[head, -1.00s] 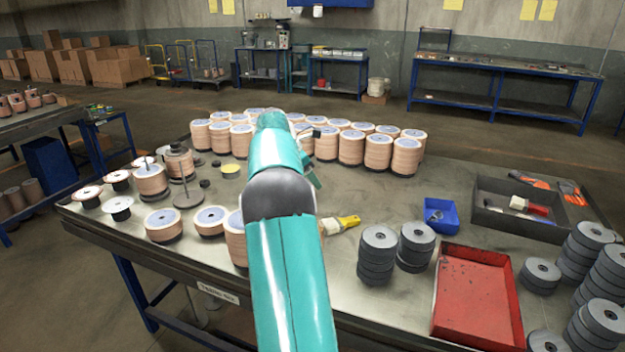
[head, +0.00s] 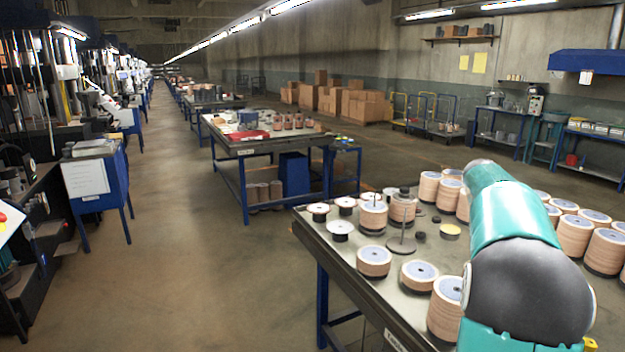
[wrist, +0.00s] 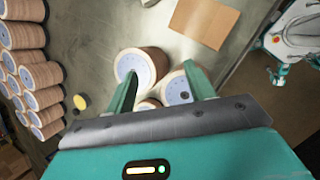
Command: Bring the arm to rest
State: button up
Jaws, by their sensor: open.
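My teal arm reaches over the workbench (head: 345,285) at the right of the head view, with its dark joint large in front. My gripper (wrist: 160,68) shows in the wrist view. Its two fingers stand apart with nothing held between them. Below and around the fingers are stacks of tan discs with pale blue centres (wrist: 142,64); I cannot tell the height of the fingers above them. The gripper itself is hidden behind the arm in the head view.
Tan disc stacks (head: 420,274) stand on the bench's near left part. A spindle stand (head: 402,244) and a yellow-topped tin (head: 450,231) are behind them. Brown sheet (wrist: 205,20) lies on the bench in the wrist view. Open floor (head: 200,270) lies left of the bench.

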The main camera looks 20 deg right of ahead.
jog(key=s+a+r+m+t+y, duration=0.1)
jog(key=a+r+m+t, duration=0.1)
jog(key=a, duration=1.1)
jog(key=s+a+r+m+t+y, duration=0.1)
jog(key=s+a+r+m+t, duration=0.1)
jog(key=a, duration=1.2)
jog(key=s+a+f+m+t+y, duration=0.1)
jog(key=s+a+f+m, duration=0.1)
jog(key=s+a, duration=0.4)
jog(key=s+a+f+m+t+y, duration=0.1)
jog(key=s+a+f, duration=0.4)
jog(key=a, duration=0.7)
jog(key=shift+s+m+t+y, duration=0.3)
jog(key=shift+s+m+y, duration=0.1)
jog(key=shift+s+m, duration=0.4)
jog(key=shift+s+a, duration=0.1)
